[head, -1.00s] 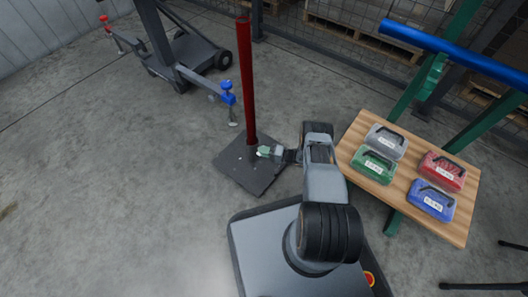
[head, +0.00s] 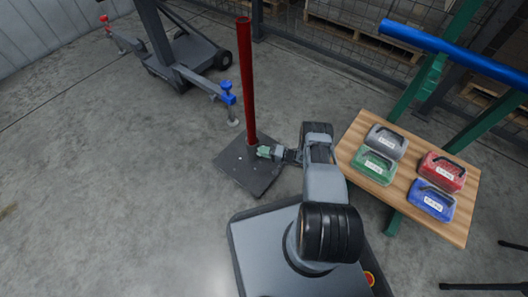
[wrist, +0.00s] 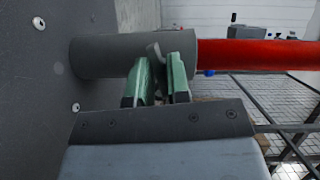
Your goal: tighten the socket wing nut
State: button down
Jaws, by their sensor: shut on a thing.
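A red post (head: 246,80) stands upright on a dark square base plate (head: 236,172). The wrist view shows the post (wrist: 255,55) in a grey socket sleeve (wrist: 100,57) that rises from the plate. A small grey wing nut (wrist: 155,50) sits at the side of the socket, mostly hidden between my fingers. My gripper (wrist: 160,82) has green fingers, one on each side of the nut, and is shut on it. In the head view my gripper (head: 264,152) is low beside the foot of the post.
A wooden table (head: 425,222) at the right holds grey, green, red and blue cases. A blue bar (head: 450,52) on green supports passes above it. A dark wheeled stand (head: 185,50) with a blue-topped leg (head: 227,95) is at the upper left. The left floor is clear.

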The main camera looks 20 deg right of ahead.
jog(key=shift+w+d+r, duration=0.1)
jog(key=shift+w, duration=0.05)
jog(key=c, duration=1.2)
grip_release()
jog(key=shift+c, duration=0.2)
jog(key=shift+n, duration=0.3)
